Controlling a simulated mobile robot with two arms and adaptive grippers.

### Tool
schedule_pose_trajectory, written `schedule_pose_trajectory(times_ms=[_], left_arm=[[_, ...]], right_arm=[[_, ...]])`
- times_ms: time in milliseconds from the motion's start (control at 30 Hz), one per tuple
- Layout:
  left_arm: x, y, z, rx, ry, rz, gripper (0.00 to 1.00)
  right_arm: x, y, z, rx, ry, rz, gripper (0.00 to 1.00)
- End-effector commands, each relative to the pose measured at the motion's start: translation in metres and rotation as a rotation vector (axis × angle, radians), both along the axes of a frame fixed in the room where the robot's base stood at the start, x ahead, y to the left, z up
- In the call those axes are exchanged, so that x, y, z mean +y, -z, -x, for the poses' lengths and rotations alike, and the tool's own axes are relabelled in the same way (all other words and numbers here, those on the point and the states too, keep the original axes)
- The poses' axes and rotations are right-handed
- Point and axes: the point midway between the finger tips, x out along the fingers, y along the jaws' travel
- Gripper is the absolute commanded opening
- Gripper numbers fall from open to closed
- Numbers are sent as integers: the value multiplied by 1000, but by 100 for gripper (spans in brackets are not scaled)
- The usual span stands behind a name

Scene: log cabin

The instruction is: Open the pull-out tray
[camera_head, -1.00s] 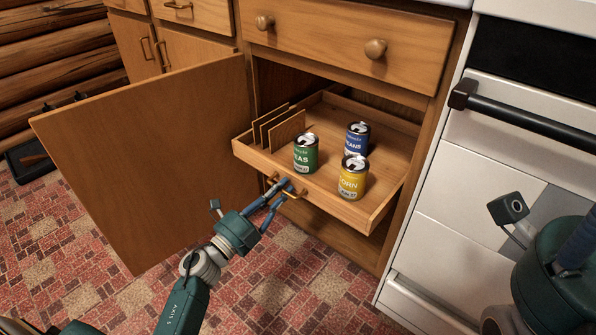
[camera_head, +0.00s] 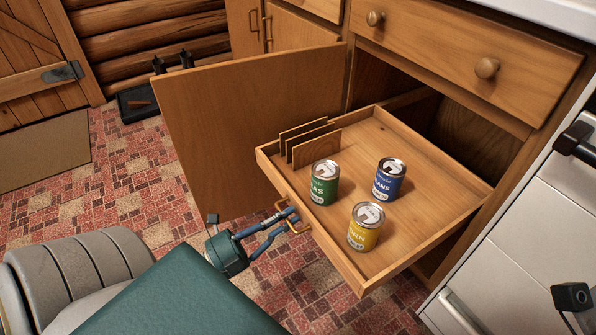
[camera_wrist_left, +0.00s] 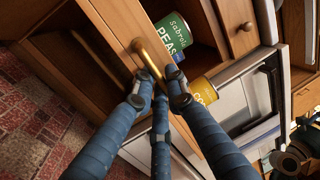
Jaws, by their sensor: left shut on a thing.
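The wooden pull-out tray (camera_head: 435,205) stands out from the lower cabinet, well beyond its opening. It carries a green peas can (camera_head: 325,183), a blue beans can (camera_head: 389,179), a yellow corn can (camera_head: 366,227) and upright wooden dividers (camera_head: 314,143). A brass handle (camera_head: 307,229) sits on its front board. My left gripper (camera_head: 291,217) is shut on this handle. In the left wrist view, its fingertips (camera_wrist_left: 161,82) close around the lower end of the brass bar (camera_wrist_left: 150,58). The right gripper's fingers are not visible.
The cabinet door (camera_head: 245,120) hangs wide open left of the tray. A drawer with round knobs (camera_head: 487,67) is above. A white oven (camera_head: 540,215) stands close at the right.

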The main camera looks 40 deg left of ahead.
Motion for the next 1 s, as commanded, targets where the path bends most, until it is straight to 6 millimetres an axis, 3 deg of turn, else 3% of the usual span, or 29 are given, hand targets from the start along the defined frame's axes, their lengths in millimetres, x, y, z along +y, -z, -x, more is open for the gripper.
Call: schedule_pose_trajectory(times_ms=[467,500,567,867,1000], left_arm=[[3,-3,5,-6,0,0,0],[3,-3,5,-6,0,0,18],[3,-3,5,-6,0,1,27],[3,-1,6,-2,0,1,27],[7,3,18,0,-1,0,27]], right_arm=[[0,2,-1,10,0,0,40],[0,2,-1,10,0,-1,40],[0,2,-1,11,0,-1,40],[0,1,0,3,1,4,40],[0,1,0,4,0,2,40]])
